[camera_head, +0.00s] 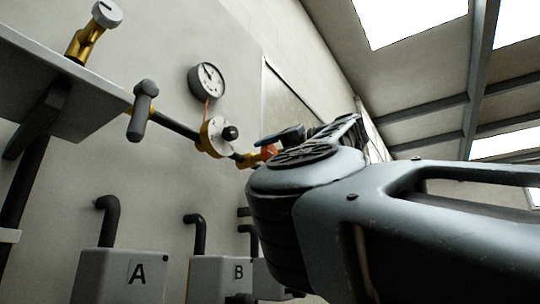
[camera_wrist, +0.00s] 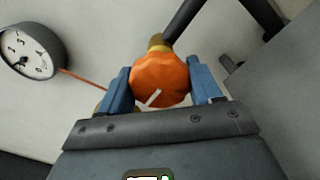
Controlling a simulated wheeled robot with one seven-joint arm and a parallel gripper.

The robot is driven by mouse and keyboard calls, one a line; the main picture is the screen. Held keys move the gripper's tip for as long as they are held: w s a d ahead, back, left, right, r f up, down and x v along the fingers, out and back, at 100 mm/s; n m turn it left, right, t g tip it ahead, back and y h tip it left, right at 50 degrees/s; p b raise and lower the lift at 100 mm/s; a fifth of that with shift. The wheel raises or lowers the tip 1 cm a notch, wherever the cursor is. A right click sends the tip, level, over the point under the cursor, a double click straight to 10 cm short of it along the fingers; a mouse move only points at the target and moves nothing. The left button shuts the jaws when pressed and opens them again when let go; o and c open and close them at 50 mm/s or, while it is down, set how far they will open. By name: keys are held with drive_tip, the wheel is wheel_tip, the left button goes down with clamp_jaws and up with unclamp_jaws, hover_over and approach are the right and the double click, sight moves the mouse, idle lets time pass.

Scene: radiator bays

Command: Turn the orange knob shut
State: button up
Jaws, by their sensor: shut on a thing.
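The orange knob (camera_wrist: 160,78) is a round, ridged knob with a white mark on its face, on a brass fitting in the wrist view. My gripper (camera_wrist: 160,90) has its two blue fingers on the left and right sides of the knob and is shut on it. In the head view the knob (camera_head: 268,152) shows only as a small orange patch at the end of the pipe. My arm hides the rest of it there, and one blue finger of my gripper (camera_head: 282,136) shows above it.
A round gauge (camera_head: 207,81) is on the wall, also at upper left in the wrist view (camera_wrist: 30,50). A brass valve (camera_head: 216,137) and grey T-handle (camera_head: 142,110) sit along the pipe. A shelf (camera_head: 60,85) juts out at left. Boxes A (camera_head: 118,275) and B (camera_head: 222,278) stand below.

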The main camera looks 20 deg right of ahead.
drive_tip(key=shift+f, duration=0.2)
drive_tip(key=o, duration=1)
drive_tip(key=shift+r, duration=0.15)
drive_tip(key=shift+b+v, duration=1.3)
drive_tip(key=shift+v, duration=2.6)
drive_tip(key=shift+o, duration=0.2)
